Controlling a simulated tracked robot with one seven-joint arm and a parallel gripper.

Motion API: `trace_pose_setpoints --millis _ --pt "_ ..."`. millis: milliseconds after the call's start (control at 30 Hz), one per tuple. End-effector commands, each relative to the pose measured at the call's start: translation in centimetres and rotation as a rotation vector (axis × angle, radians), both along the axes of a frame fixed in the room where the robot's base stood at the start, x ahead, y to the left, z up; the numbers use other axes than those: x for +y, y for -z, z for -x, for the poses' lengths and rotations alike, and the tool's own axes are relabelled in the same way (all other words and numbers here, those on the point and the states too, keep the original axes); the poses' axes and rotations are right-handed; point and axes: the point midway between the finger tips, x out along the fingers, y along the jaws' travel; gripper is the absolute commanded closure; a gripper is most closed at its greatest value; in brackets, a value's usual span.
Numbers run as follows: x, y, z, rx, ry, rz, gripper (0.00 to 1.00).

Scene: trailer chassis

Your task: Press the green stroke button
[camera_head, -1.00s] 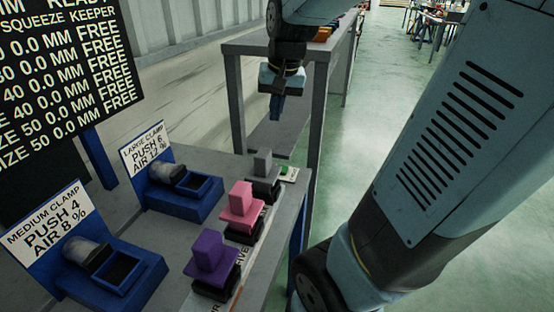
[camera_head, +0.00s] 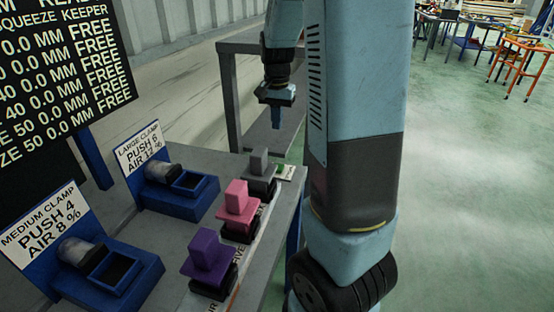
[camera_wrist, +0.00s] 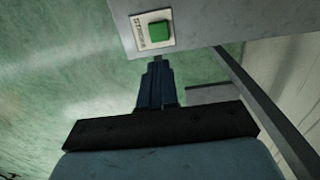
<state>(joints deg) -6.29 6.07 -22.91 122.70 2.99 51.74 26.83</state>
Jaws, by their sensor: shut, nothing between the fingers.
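The green stroke button (camera_wrist: 159,31) sits on a pale labelled plate (camera_wrist: 140,29) near the corner of the grey bench, at the top of the wrist view. In the head view only a sliver of it (camera_head: 289,171) shows, behind the grey block and beside my arm. My gripper (camera_head: 275,122) points down beyond the bench's far end, above and apart from the button. In the wrist view my gripper (camera_wrist: 158,62) has its blue fingers together and empty, with the tips just below the button in the picture. Contact is not visible.
Grey (camera_head: 258,165), pink (camera_head: 236,200) and purple (camera_head: 206,253) blocks stand on dark bases along the bench edge (camera_head: 270,225). Blue clamp stations (camera_head: 180,203) with signs and a black display board (camera_head: 65,75) stand left. Another grey table (camera_head: 240,46) stands behind.

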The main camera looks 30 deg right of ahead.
Motion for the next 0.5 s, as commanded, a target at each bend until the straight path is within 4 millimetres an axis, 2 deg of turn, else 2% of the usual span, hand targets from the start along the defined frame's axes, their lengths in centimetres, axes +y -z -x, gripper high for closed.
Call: trace_pose_setpoints --millis 233,500 --pt "0.0 0.9 0.1 0.004 -0.001 -0.001 1.0" --pt "0.0 5.1 0.1 0.006 -0.001 0.0 1.0"
